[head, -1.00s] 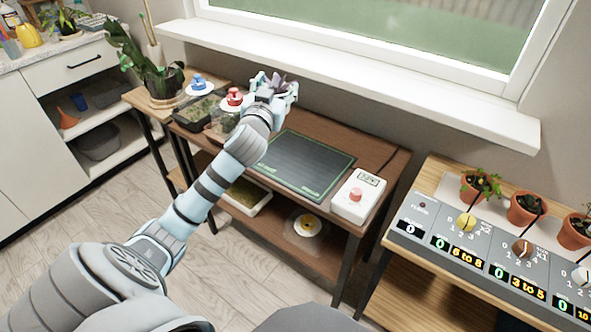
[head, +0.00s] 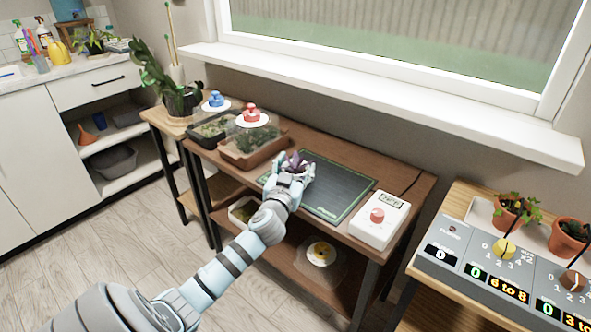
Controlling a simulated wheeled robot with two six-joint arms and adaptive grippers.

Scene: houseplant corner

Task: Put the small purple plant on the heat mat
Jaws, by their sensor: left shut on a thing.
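The small purple plant (head: 294,160) is held in my left gripper (head: 291,172), which is shut on it. Only its purple leaves show above the fingers; its lower part is hidden by the gripper. The heat mat (head: 338,190) is a dark flat rectangle with a green border on the brown bench. The gripper and plant are over the mat's left end in the picture. I cannot tell whether the plant touches the mat. My right gripper is not in view.
A white control box with a red knob (head: 379,219) stands right of the mat. Two trays with clear covers, one with a red knob (head: 251,114) and one with a blue knob (head: 216,99), stand to the left. A window sill (head: 380,105) overhangs behind. The mat's right part is clear.

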